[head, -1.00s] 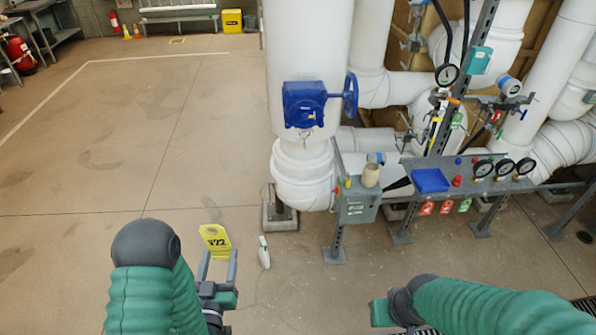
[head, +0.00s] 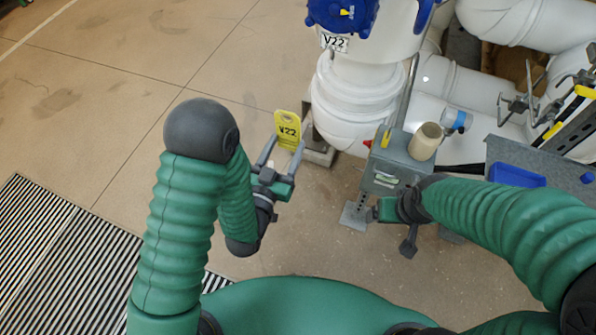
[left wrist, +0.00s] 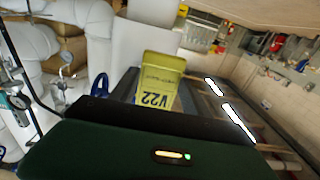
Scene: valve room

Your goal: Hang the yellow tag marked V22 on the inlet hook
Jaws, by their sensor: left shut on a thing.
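The yellow tag marked V22 (head: 288,124) is held upright between the fingers of my left gripper (head: 283,150), left of the white vertical pipe. The left gripper is shut on it. A blue valve body (head: 343,14) on the pipe carries a white V22 plate (head: 334,42). The tag is apart from the pipe and valve. I cannot make out the inlet hook. My right gripper (head: 408,242) hangs in front of the grey bench post, its jaw state unclear.
White pipes (head: 455,85) fill the back right. A striped floor grate (head: 42,240) lies at left. The floor behind my left arm is clear.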

